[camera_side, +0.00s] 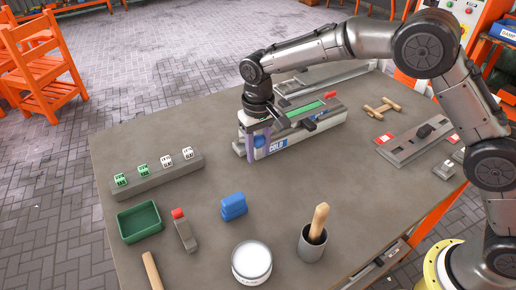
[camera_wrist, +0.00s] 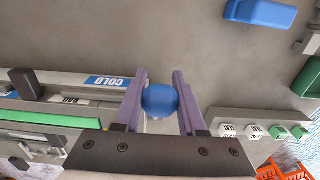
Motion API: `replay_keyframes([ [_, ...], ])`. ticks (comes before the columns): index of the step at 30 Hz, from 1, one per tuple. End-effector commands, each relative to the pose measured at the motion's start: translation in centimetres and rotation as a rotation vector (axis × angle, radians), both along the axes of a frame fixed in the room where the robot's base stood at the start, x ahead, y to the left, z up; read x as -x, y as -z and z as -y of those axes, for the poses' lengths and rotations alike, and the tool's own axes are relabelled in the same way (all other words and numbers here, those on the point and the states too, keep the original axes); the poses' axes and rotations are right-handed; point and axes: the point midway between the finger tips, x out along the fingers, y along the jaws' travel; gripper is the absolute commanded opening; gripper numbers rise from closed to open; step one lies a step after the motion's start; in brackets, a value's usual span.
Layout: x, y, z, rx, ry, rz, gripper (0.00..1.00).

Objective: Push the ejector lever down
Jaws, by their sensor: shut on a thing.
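A round blue knob (camera_wrist: 160,100) sits between the two purple fingers of my gripper (camera_wrist: 160,92) in the wrist view. It appears to be the end of the ejector lever; the rest of the lever is mostly hidden. In the side view my gripper (camera_side: 258,137) points down at the left end of the grey machine with the COLD label (camera_side: 278,146), and the blue knob (camera_side: 260,142) shows between the fingers. The gripper is shut on the knob. The machine also shows in the wrist view (camera_wrist: 70,103), left of the fingers, with a green strip and a dark handle.
A rail with green and white cubes (camera_side: 152,178) lies left of the machine. A blue block (camera_side: 233,206), green tray (camera_side: 139,222), red-tipped grey piece (camera_side: 184,231), white tin (camera_side: 251,263) and grey cup (camera_side: 311,246) stand in front. Wooden pegs (camera_side: 378,106) and a grey plate (camera_side: 417,144) lie right.

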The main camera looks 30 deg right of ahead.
Motion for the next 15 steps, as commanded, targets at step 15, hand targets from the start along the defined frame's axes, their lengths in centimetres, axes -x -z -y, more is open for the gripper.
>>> replay_keyframes([
  [15,-0.02,-0.06,-0.05,-0.001,0.0,0.001,0.0],
])
